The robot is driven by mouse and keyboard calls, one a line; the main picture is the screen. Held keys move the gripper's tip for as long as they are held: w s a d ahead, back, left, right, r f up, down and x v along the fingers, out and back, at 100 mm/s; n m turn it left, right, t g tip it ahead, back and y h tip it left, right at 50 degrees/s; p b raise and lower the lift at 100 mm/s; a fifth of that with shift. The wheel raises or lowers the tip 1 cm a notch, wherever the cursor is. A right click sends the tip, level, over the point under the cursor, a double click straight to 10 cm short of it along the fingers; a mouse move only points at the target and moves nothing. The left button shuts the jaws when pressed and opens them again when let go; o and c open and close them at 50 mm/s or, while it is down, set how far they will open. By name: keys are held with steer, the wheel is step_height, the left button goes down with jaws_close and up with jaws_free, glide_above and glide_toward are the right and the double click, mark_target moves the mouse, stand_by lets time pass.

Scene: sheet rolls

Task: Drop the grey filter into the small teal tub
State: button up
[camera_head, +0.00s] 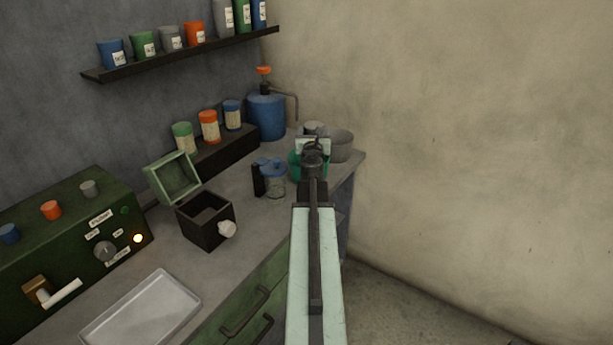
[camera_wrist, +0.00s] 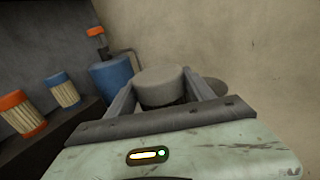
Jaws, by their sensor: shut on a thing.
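My gripper (camera_head: 313,143) is stretched out over the far right end of the bench. In the wrist view my gripper (camera_wrist: 162,98) is shut on the grey filter (camera_wrist: 160,82), a short pale grey cylinder between the two fingers. In the head view only the top of the grey filter (camera_head: 314,127) shows beyond the gripper. The small teal tub (camera_head: 294,166) stands on the bench below the gripper, partly hidden by my arm. The filter appears above the tub; I cannot tell how well it is centred.
A grey pot (camera_head: 341,147) stands right of the tub, near the bench edge. A blue canister (camera_head: 266,118) with a spout stands behind. A metal tray (camera_head: 142,312) lies in front.

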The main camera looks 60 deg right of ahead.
steer(key=shift+s+f+b, duration=0.1)
steer(key=shift+f+b, duration=2.85)
steer(key=shift+f, duration=0.05)
steer(key=shift+r, duration=0.1)
steer(key=o, duration=1.8)
